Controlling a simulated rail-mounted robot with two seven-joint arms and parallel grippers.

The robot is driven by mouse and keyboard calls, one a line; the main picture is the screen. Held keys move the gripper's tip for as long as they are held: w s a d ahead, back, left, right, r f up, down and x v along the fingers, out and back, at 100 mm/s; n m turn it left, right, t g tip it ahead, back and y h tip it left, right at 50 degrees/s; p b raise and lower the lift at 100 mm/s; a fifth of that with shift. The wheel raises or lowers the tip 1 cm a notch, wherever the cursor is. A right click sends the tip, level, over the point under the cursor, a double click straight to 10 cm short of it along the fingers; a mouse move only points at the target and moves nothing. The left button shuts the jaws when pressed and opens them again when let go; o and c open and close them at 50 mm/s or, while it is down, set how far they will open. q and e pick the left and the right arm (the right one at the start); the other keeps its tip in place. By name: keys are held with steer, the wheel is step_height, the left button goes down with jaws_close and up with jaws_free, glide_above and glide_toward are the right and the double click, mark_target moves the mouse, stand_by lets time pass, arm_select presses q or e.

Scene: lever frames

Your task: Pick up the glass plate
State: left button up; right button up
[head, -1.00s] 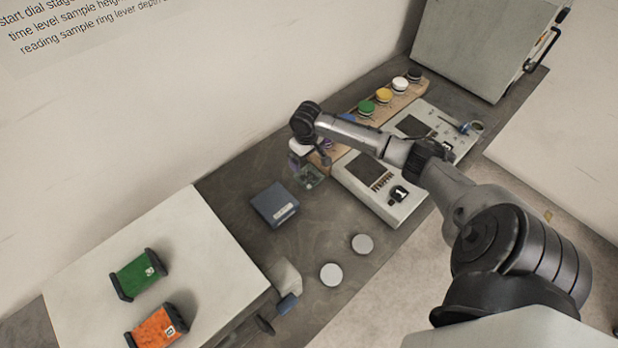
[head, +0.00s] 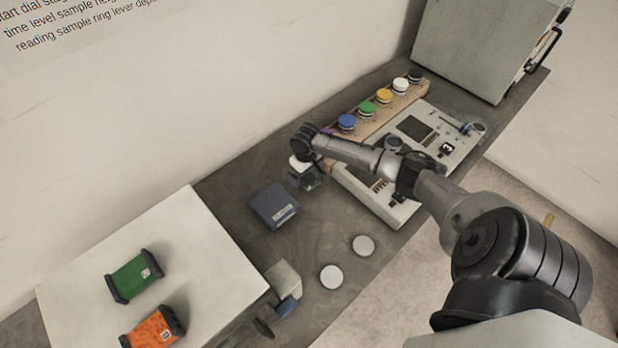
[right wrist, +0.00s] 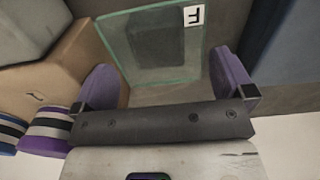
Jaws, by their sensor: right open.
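The glass plate (right wrist: 150,45) is a clear, green-edged pane with a white label reading F near its top right corner. It shows in the right wrist view just beyond my right gripper (right wrist: 163,72). The gripper's two purple fingers are apart, one near each side of the plate's near edge. I cannot tell whether they touch it. In the head view my right gripper (head: 304,176) points down at the counter beside the blue-grey box; the arm and hand largely hide the plate there. My left gripper is not in view.
A blue-grey box (head: 273,205) stands close left of my right gripper. A wooden rack (head: 366,122) with coloured round pieces and a grey instrument panel (head: 437,122) lie right. Two pale discs (head: 331,276) lie in front. A white cabinet (head: 200,255) bears green and orange blocks.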

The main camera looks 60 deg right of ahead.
steer(key=c, duration=0.8)
steer(key=shift+r, duration=0.15)
